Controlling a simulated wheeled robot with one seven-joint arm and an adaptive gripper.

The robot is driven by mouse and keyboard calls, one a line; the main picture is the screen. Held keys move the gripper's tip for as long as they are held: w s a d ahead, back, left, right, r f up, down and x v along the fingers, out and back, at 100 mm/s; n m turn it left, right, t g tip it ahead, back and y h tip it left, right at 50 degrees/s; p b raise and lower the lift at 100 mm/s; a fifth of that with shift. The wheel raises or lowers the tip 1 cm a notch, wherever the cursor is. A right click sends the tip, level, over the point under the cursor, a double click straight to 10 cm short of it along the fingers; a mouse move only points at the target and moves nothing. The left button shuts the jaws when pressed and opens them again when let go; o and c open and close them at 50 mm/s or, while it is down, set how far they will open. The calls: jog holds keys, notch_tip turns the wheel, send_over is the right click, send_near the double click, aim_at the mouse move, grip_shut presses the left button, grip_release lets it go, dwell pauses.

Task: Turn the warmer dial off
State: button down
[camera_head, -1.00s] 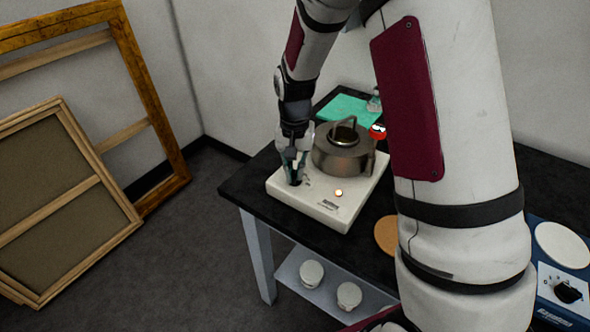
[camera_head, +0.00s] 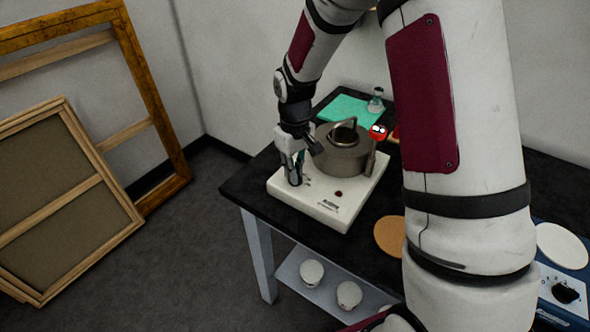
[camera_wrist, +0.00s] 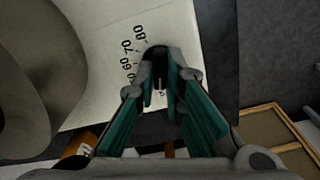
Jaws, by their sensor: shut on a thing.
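The white warmer (camera_head: 330,207) stands on the black table and carries a squat metal pot (camera_head: 343,160). Its small round lamp (camera_head: 338,194) looks dark red. My gripper (camera_head: 294,180) points down at the left corner of the warmer's top, over the dial, which the fingers mostly hide in the head view. In the wrist view, my gripper (camera_wrist: 160,90) has its teal-padded fingers closed around the dark dial (camera_wrist: 160,72). Printed numbers such as 60, 70 and 80 show beside it. The dial's pointer and any off mark cannot be read.
The pot stands close beside my gripper. A red piece with eyes (camera_head: 378,132) is at the pot's right. A teal mat (camera_head: 343,109) and a small glass flask (camera_head: 376,101) lie behind. A cork disc (camera_head: 389,236) and a blue device (camera_head: 570,252) are at right.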

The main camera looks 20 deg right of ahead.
jog(key=shift+n, duration=0.3)
dwell(0.4)
jog(key=c, duration=1.7)
grip_release()
notch_tip(320, 180, up, 12)
